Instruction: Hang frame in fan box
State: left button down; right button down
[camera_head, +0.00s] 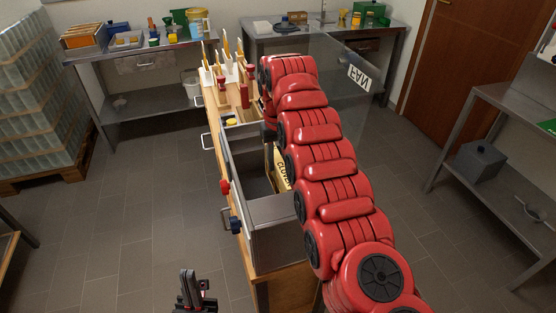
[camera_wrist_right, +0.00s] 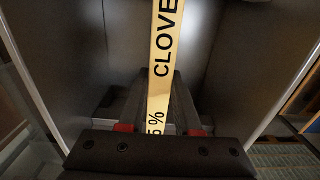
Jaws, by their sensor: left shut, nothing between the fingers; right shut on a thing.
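The frame shows as a pale yellow strip marked "CLOVE" and "5 %" in the right wrist view (camera_wrist_right: 165,45); part of its label also shows in the head view (camera_head: 281,172). My right gripper (camera_wrist_right: 158,90) is shut on the strip, which runs between its fingers. Dark grey walls surround the frame. The grey open-topped box (camera_head: 280,211) stands on the wooden bench, partly behind my arm. A clear panel carries a "FAN" label (camera_head: 359,78), seen mirrored. My left gripper (camera_head: 191,290) is shut and empty, low over the floor.
Tools with orange and red handles stand in a white holder (camera_head: 218,76) at the bench's far end. Red and blue knobs (camera_head: 227,187) stick out on its left side. Metal tables (camera_head: 138,57) line the back wall. The floor left of the bench is clear.

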jog(key=shift+f+b, duration=0.8)
jog(key=shift+f, duration=0.15)
jog(key=c, duration=0.5)
grip_release()
notch_tip(320, 180, up, 18)
jog(key=p, duration=1.6)
jog(key=shift+s+f, duration=0.1)
jog(key=shift+f, duration=0.15)
